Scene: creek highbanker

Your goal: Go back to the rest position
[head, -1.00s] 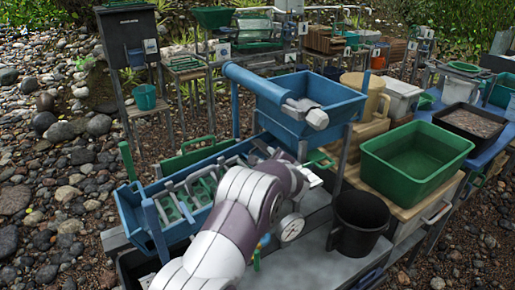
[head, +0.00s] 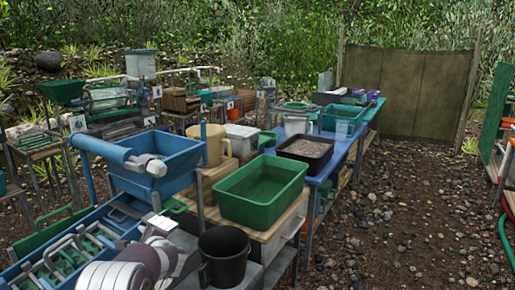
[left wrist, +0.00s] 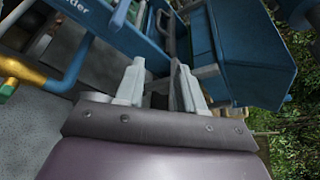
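My left arm comes in from the lower left in the head view, its purple and white wrist low over the blue highbanker (head: 110,208). My left gripper (head: 165,228) is small there, beside the sluice and below the blue hopper (head: 180,160). In the left wrist view the left gripper (left wrist: 161,88) has its two pale fingers apart, with dark space and a grey bar showing between them. I cannot tell how far that bar is from the fingers. Blue highbanker walls (left wrist: 225,50) fill the view behind. My right gripper is in neither view.
A black bucket (head: 223,255) and a green tub (head: 262,190) stand close to the right of my left gripper. A beige jug (head: 214,145) and a black tray of gravel (head: 306,150) are farther back. Open gravel ground (head: 400,225) lies to the right, before a brown screen (head: 408,92).

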